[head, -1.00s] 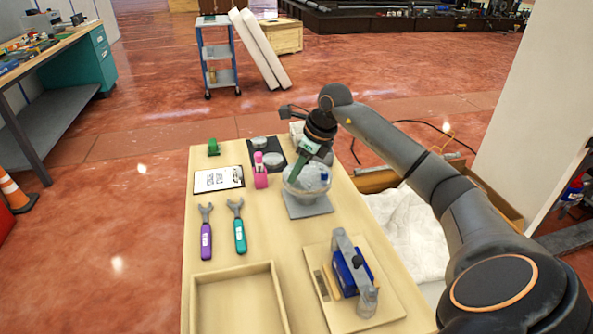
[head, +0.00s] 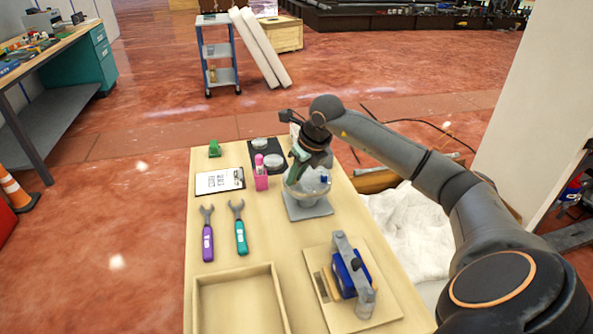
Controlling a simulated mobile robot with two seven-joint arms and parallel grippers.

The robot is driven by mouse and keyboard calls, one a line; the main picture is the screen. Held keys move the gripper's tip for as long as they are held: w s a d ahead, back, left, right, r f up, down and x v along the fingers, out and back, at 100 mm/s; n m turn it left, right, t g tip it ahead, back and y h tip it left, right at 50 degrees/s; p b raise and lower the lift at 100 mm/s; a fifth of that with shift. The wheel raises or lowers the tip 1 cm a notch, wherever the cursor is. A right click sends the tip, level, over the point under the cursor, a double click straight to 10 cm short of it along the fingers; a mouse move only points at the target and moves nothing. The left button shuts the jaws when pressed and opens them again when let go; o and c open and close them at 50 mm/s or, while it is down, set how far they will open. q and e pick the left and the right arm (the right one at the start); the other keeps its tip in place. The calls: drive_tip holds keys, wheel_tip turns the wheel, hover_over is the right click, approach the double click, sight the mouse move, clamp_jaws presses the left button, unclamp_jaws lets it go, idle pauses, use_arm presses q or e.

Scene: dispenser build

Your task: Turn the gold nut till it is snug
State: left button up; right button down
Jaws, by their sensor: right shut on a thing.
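My right gripper (head: 300,160) reaches over the table from the right and points down at a clear, rounded vessel (head: 316,186) on a grey square base (head: 308,207). It is shut on a green part (head: 293,174) at the vessel's left rim. The fingertips are small and partly hidden, so the exact contact is unclear. A small blue piece (head: 324,179) shows at the vessel. I cannot make out the gold nut. A purple-handled wrench (head: 207,236) and a teal-handled wrench (head: 240,230) lie at the left of the table. My left gripper is not in view.
A blue block in a grey clamp (head: 352,270) stands on a wooden board at the front right. An empty wooden tray (head: 238,272) is front left. A clipboard (head: 220,181), a pink holder (head: 261,180) and a dark tray with round discs (head: 265,165) stand behind.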

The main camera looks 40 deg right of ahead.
drive_tip(key=m+h, duration=0.1)
drive_tip(key=m, duration=0.1)
drive_tip(key=shift+a+r+m+p, duration=0.1)
drive_tip(key=shift+a+m+p, duration=0.05)
drive_tip(key=shift+m+p, duration=0.2)
drive_tip(key=shift+w+m+h, duration=0.1)
drive_tip(key=shift+m+h, duration=0.2)
drive_tip(key=shift+m, duration=0.45)
drive_tip(key=shift+a+m, duration=0.1)
drive_tip(key=shift+m, duration=0.6)
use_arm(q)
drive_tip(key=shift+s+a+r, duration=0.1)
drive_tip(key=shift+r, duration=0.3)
use_arm(e)
drive_tip(key=shift+m+g+h, duration=0.3)
drive_tip(key=shift+m+h, duration=0.2)
drive_tip(key=shift+m, duration=0.2)
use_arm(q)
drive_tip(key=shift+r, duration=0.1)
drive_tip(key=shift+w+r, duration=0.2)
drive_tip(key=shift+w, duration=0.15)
use_arm(e)
drive_tip(key=c, duration=0.8)
unclamp_jaws()
